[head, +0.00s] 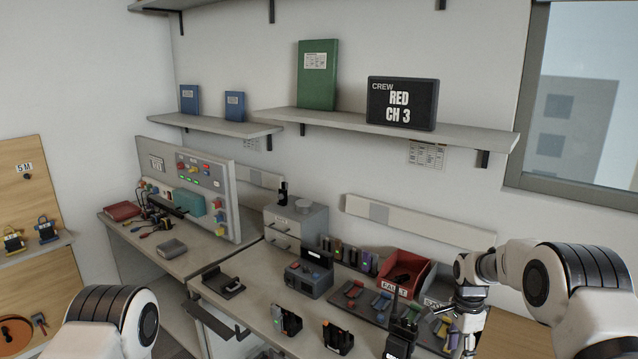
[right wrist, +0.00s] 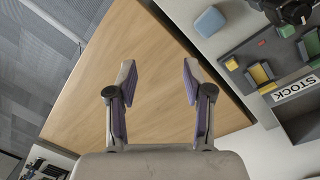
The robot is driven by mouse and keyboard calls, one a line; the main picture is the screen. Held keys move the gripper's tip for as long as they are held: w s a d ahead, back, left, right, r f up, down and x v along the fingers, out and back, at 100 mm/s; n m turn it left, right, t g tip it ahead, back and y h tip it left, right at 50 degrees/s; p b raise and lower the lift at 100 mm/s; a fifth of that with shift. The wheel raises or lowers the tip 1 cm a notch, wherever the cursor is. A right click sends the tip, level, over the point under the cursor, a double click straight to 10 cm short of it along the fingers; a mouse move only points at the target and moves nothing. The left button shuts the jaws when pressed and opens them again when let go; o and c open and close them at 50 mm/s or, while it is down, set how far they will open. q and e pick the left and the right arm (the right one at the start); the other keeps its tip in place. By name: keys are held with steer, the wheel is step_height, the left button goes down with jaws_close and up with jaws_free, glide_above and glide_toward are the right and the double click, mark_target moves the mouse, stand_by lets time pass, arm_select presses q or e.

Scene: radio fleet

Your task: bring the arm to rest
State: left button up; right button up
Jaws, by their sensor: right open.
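My right gripper (head: 460,342) points down at the right end of the workbench in the head view, beside a black radio (head: 402,335). In the right wrist view the right gripper (right wrist: 157,75) is open, its purple-padded fingers apart with nothing between them. A plain wooden surface (right wrist: 150,45) lies beyond the fingers. My left arm shows only as a white and black link at the lower left of the head view; its gripper is out of the picture.
The workbench (head: 255,300) holds a red bin (head: 425,275), several radios and batteries, and a grey drawer unit (head: 290,225). The STOCK tray (right wrist: 296,88) and a blue block (right wrist: 209,22) lie right of the fingers in the wrist view. A shelf (head: 460,135) carries the RED CH 3 sign (head: 402,103).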

steer(key=s+a+f+n+g+b, duration=0.2)
steer(key=s+a+f, duration=0.1)
steer(key=s+f, duration=0.95)
steer(key=s+a+f+n+g+b, duration=0.1)
steer(key=s+a+f+n+g, duration=0.15)
steer(key=s+f, duration=1)
arm_select(q)
steer(key=f+b, duration=0.1)
steer(key=f, duration=0.3)
steer(key=shift+w+f, duration=0.15)
steer(key=shift+w, duration=0.05)
arm_select(e)
steer(key=s+r+n+t, duration=0.2)
steer(key=s+n, duration=0.3)
steer(key=s, duration=0.2)
steer(key=s+a+r+n+t, duration=0.1)
steer(key=s+r+n+t, duration=0.1)
steer(key=s+n, duration=0.4)
steer(key=shift+s+a+t, duration=0.15)
steer(key=shift+s+t, duration=0.7)
steer(key=shift+s, duration=0.05)
